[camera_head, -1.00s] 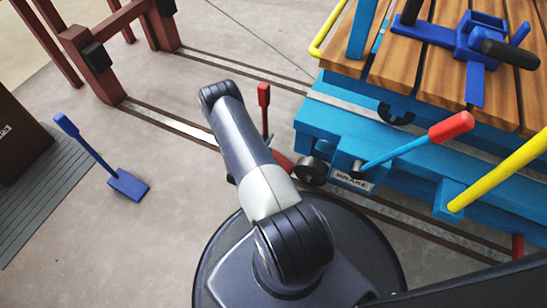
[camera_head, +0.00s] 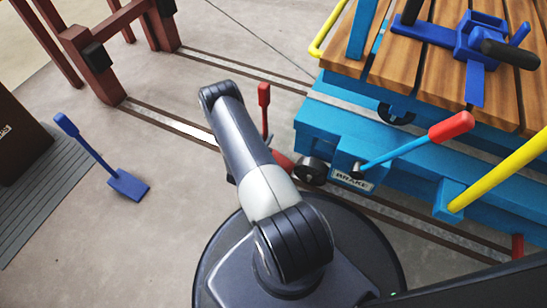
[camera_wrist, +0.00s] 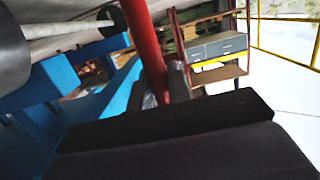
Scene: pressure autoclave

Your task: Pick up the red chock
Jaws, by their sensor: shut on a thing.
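The red chock stands by the rail beside the blue cart's wheel. Its upright red handle (camera_head: 264,95) shows just right of my arm in the head view, and part of its red body (camera_head: 283,161) shows lower down, close to the wheel (camera_head: 311,170). My arm hides the rest of it.
The blue cart (camera_head: 400,165) with a wooden deck stands at right, with a red-tipped brake lever (camera_head: 452,126) and a yellow bar (camera_head: 500,170) jutting out. A blue long-handled chock (camera_head: 128,185) stands on open floor at left. Rails (camera_head: 165,120) cross the floor.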

